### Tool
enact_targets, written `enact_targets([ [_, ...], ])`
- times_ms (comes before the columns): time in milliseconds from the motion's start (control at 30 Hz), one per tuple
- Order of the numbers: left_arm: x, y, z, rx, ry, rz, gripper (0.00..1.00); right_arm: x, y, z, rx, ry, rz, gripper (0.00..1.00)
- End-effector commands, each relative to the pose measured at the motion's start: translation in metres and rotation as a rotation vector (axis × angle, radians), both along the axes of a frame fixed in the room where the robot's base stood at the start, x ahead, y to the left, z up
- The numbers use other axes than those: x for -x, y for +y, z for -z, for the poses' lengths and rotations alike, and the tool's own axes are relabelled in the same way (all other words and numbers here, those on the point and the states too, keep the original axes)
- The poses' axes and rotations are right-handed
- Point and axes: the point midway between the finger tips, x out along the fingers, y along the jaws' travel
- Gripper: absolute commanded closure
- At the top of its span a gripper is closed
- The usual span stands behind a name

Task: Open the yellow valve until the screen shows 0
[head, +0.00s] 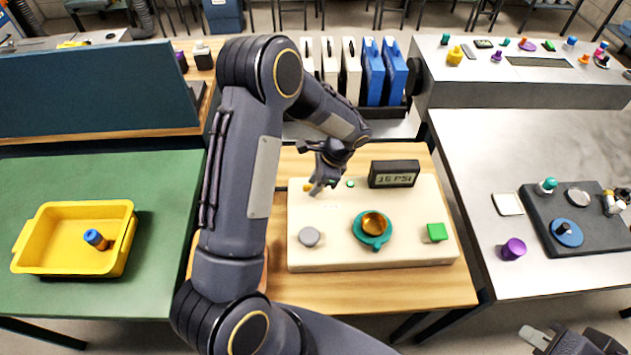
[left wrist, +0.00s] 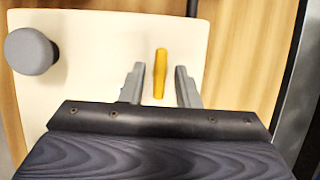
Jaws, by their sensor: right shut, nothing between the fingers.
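The yellow valve (left wrist: 160,73) is a slim handle on a cream board (head: 335,257). In the left wrist view it stands between the two fingers of my left gripper (left wrist: 160,85), with a gap on each side. In the head view my left gripper (head: 317,187) hangs over the board's back left and hides most of the valve (head: 307,187). My left gripper is open and empty. The black screen (head: 394,174) at the board's back reads what looks like 16 PSI; the second digit is unclear. My right gripper (head: 534,338) is shut and empty at the bottom right.
The board also carries a grey knob (head: 309,237), a teal cup-like piece with an amber centre (head: 373,230) and a green block (head: 437,232). A yellow tray (head: 60,217) stands on the green table at left. A purple knob (head: 513,249) stands on the right table.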

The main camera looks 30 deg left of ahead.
Motion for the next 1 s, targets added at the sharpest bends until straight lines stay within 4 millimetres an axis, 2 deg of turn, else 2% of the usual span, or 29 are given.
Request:
enact_targets([
  [33, 0.000, 0.000, 0.000, 0.000, 0.000, 0.000, 0.78, 0.000, 0.000, 0.000, 0.000, 0.000, 0.000, 1.00],
  [200, 0.000, 0.000, 0.000, 0.000, 0.000, 0.000, 1.00, 0.000, 0.000, 0.000, 0.000, 0.000, 0.000, 1.00],
  [633, 0.000, 0.000, 0.000, 0.000, 0.000, -0.056, 1.00, 0.000, 0.000, 0.004, 0.000, 0.000, 0.000, 1.00],
  [1000, -0.002, 0.002, 0.001, -0.001, -0.002, -0.328, 1.00, 0.000, 0.000, 0.017, 0.000, 0.000, 0.000, 1.00],
])
